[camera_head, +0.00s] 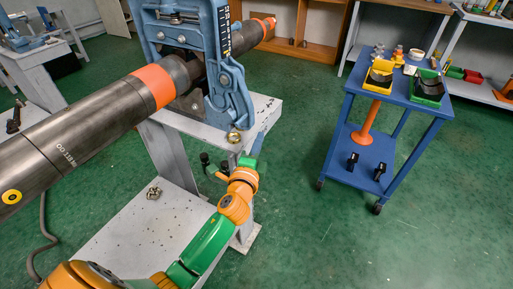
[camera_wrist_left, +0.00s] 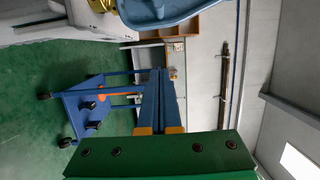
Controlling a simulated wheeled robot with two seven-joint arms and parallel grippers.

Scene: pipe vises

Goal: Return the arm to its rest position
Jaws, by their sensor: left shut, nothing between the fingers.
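My left arm (camera_head: 208,243), in green and orange, reaches up from the bottom of the head view beside the grey vise stand. Its gripper (camera_head: 258,143) has slim blue fingers and is beside the stand's right edge, below the blue vise (camera_head: 222,60). In the left wrist view the two blue fingers of the gripper (camera_wrist_left: 162,72) lie together with nothing between them. My right arm and gripper are not in view.
A dark pipe (camera_head: 95,118) with an orange band runs through the vise. A brass ring (camera_head: 234,138) lies at the stand's front corner. A blue cart (camera_head: 400,98) with yellow and green bins stands at the right. Green floor (camera_head: 320,235) between them is clear.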

